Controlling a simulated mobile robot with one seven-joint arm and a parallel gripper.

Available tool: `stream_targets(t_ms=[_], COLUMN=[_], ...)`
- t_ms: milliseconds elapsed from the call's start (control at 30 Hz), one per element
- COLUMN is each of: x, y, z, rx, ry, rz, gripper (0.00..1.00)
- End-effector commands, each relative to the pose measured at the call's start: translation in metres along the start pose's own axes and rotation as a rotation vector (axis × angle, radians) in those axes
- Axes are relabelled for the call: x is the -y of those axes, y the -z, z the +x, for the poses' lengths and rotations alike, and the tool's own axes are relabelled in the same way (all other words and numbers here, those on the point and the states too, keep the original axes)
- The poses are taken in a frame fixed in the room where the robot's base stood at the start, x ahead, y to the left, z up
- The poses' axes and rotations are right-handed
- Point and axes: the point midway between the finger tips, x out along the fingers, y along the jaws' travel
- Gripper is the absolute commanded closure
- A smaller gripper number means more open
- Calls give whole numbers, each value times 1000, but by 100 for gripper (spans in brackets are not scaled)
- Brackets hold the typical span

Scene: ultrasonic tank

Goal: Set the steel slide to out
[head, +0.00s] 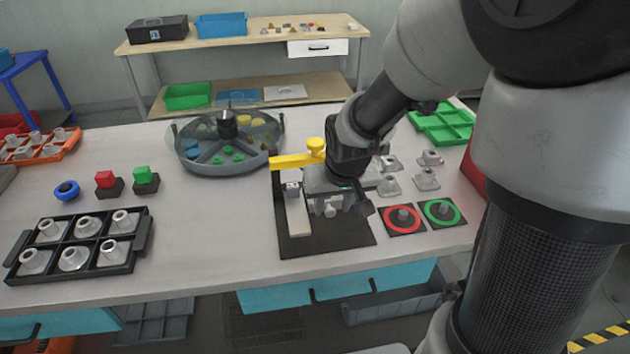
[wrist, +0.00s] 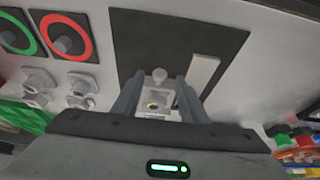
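A black plate (head: 345,240) lies on the bench with a pale bar (head: 298,218) along its left side, a small metal block (head: 292,189) at the bar's far end, and a yellow lever (head: 297,160) behind. A small steel knob (head: 330,210) stands on the plate; it also shows in the wrist view (wrist: 159,75). My gripper (wrist: 158,82) points down over the plate, its fingers apart. A grey metal piece (wrist: 157,98) with a yellowish centre lies between the fingers; I see no clear contact. Which part is the steel slide is unclear, as my gripper hides some of the fixture.
Red-ringed (head: 402,219) and green-ringed (head: 441,212) pads lie right of the plate, with several metal fittings (head: 390,185) behind them. A round clear-covered carousel (head: 190,160) stands behind left. A black tray of fittings (head: 92,225) is at left. The bench between tray and plate is clear.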

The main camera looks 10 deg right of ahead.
Motion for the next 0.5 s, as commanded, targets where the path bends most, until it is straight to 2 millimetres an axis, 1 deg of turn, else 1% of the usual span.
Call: stream_targets(t_ms=[33,133,300,500], x=[0,0,0,0], y=[-2,-1,0,0], z=[13,21,26,26], rx=[0,0,0,0], ry=[0,0,0,0], rz=[-1,-1,0,0], gripper=[61,61,61,61])
